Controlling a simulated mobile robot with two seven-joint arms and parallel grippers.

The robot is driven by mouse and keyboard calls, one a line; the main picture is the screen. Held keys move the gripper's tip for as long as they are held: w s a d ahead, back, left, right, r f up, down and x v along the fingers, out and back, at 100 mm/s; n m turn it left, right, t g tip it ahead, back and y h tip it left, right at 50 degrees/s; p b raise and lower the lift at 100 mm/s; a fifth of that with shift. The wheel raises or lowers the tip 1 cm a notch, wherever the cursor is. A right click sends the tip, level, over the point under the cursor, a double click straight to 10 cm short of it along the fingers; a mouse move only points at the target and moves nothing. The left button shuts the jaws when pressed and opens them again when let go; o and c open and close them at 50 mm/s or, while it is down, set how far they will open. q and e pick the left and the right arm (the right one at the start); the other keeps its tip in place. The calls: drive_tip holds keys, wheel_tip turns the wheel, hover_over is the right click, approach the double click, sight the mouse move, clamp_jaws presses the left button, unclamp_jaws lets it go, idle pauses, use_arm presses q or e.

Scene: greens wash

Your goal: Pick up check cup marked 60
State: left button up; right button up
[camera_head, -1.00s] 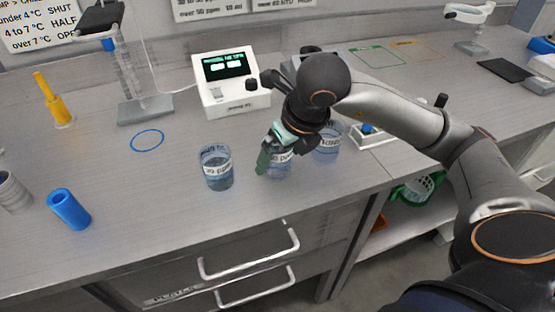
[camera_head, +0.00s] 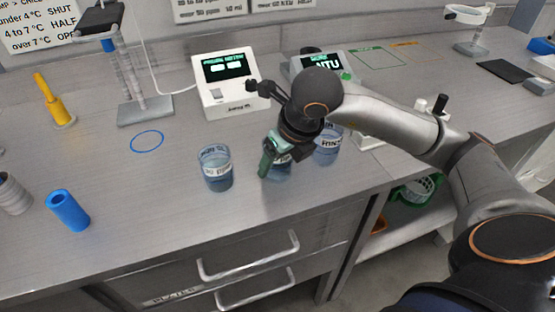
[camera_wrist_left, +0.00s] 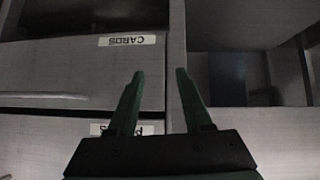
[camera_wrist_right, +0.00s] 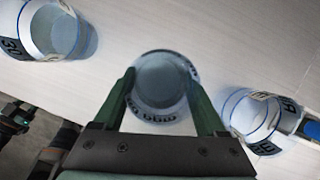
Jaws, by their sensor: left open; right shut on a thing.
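The middle cup (camera_head: 281,171) is a clear cup of bluish water on the bench, between two similar cups. Its printed label is partly covered, and I cannot read its number surely. My right gripper (camera_head: 277,155) is shut on this cup, with green fingers on either side of it. The right wrist view shows the cup (camera_wrist_right: 163,85) from above between the fingers. I cannot tell whether it is clear of the bench. My left gripper (camera_wrist_left: 155,85) is open and empty in front of drawers.
A cup marked 30 (camera_head: 216,172) stands close on the left, and a rinse cup (camera_head: 326,150) close on the right. A white meter (camera_head: 229,88) stands behind. A blue cylinder (camera_head: 68,209) stands at the left. The bench front between them is clear.

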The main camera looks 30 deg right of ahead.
drive_tip(key=c, duration=0.4)
drive_tip(key=shift+r, duration=0.2)
drive_tip(key=shift+r, duration=0.8)
use_arm(q)
drive_tip(key=shift+w+d+f+b, duration=0.3)
drive_tip(key=shift+f+b, duration=0.25)
drive_tip(key=shift+b, duration=0.5)
use_arm(e)
drive_tip(key=shift+s+a+r, duration=0.7)
drive_tip(key=shift+s+r, duration=1.1)
drive_tip(key=shift+s, duration=0.4)
drive_tip(key=shift+s+a+r, duration=0.7)
drive_tip(key=shift+s+r, duration=1.15)
drive_tip(key=shift+s, duration=0.3)
drive_tip(key=shift+s+a+r, duration=0.7)
drive_tip(key=shift+s+r, duration=1.1)
drive_tip(key=shift+s, duration=0.4)
